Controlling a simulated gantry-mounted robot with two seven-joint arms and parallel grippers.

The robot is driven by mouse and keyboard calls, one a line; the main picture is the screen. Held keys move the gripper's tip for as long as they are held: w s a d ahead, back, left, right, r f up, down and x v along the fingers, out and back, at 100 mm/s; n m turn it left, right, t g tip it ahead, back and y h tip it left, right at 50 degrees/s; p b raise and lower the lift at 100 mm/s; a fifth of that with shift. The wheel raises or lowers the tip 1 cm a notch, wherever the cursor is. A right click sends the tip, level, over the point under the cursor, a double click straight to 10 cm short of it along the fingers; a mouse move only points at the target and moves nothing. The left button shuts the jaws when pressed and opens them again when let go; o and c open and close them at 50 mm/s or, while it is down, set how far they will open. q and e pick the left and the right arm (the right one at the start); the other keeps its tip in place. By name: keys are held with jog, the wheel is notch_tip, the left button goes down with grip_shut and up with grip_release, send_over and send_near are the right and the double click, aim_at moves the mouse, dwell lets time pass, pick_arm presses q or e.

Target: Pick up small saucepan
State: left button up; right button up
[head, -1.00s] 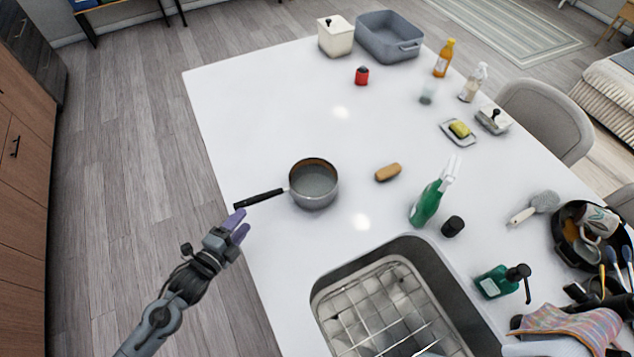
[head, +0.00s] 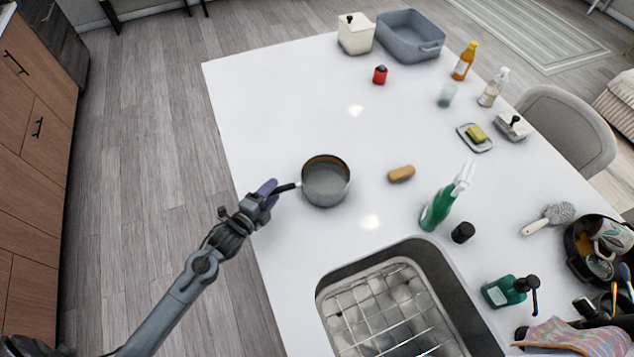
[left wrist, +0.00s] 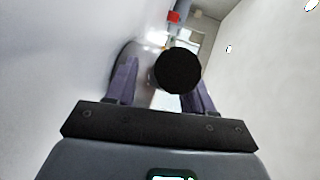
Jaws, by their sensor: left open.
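The small saucepan (head: 326,183) stands upright on the white island top near its left edge, grey with a dark handle (head: 285,188) pointing left. My left gripper (head: 270,193) is at the handle, over the island's left edge. In the left wrist view the open fingers (left wrist: 160,88) stand on either side of the round black handle end (left wrist: 178,71), with a gap on at least the left side. The gripper hides part of the handle in the head view. My right gripper is not in view.
A brown sponge-like block (head: 401,173) lies right of the saucepan, with a green spray bottle (head: 446,200) beyond it. The sink (head: 440,270) with a wire rack (head: 385,310) is in front.

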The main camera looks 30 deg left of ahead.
pick_arm(q)
jog(key=shift+w+f, duration=0.15)
jog(key=shift+w, duration=0.35)
jog(key=shift+c, duration=0.5)
grip_shut()
